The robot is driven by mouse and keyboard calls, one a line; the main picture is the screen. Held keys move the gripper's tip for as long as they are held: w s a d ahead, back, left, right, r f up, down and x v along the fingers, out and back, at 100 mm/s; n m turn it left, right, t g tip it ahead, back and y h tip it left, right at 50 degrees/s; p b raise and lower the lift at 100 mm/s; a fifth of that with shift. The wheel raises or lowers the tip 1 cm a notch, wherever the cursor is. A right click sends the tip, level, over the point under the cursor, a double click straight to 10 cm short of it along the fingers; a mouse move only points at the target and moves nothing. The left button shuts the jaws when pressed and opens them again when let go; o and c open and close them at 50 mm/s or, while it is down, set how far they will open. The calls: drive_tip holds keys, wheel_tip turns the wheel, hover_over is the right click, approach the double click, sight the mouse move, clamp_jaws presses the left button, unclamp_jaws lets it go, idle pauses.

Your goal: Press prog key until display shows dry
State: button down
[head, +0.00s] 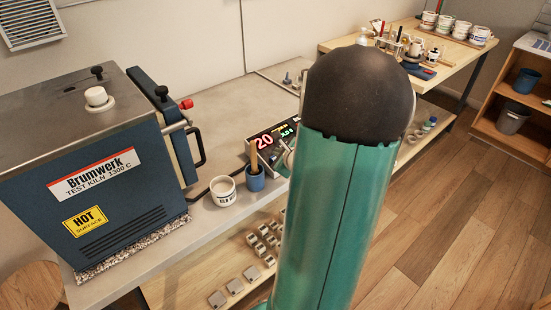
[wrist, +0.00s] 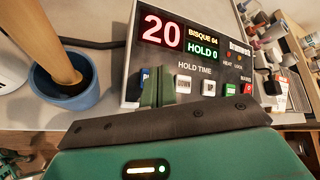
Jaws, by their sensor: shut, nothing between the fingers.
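The kiln controller (wrist: 216,68) fills the upper middle of the wrist view. Its display (wrist: 187,39) shows a red 20, "BISQUE 04" and a green "HOLD 0". A row of keys lies below the "HOLD TIME" label: a blue key (wrist: 145,75) at the left, partly hidden, a white DOWN key (wrist: 183,87), another pale key, a green key (wrist: 230,89) and a red key (wrist: 249,89). No prog label is readable. My gripper (wrist: 158,78) is shut and empty, its fingers over the left part of the key row; contact cannot be told. In the head view my arm partly hides the controller (head: 262,138).
A blue pot (wrist: 75,88) with a wooden handle stands close left of the controller. A white cup (head: 223,192) and the blue kiln (head: 125,160) with a hot-surface label stand further left on the bench. Small tiles lie on the shelf below.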

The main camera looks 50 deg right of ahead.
idle(0.5)
drive_tip(key=shift+w+f, duration=0.1)
drive_tip(key=shift+f, duration=0.3)
drive_tip(key=shift+w+f, duration=0.1)
drive_tip(key=shift+f, duration=0.3)
idle(0.5)
drive_tip(key=shift+r, duration=0.15)
drive_tip(key=shift+s+r, duration=0.2)
drive_tip(key=shift+r, duration=0.45)
drive_tip(key=r, duration=0.2)
drive_tip(key=s+r, duration=0.1)
drive_tip(key=r, duration=0.2)
drive_tip(key=shift+s+a, duration=0.1)
idle(0.4)
drive_tip(key=shift+s+a+f, duration=0.1)
idle(0.5)
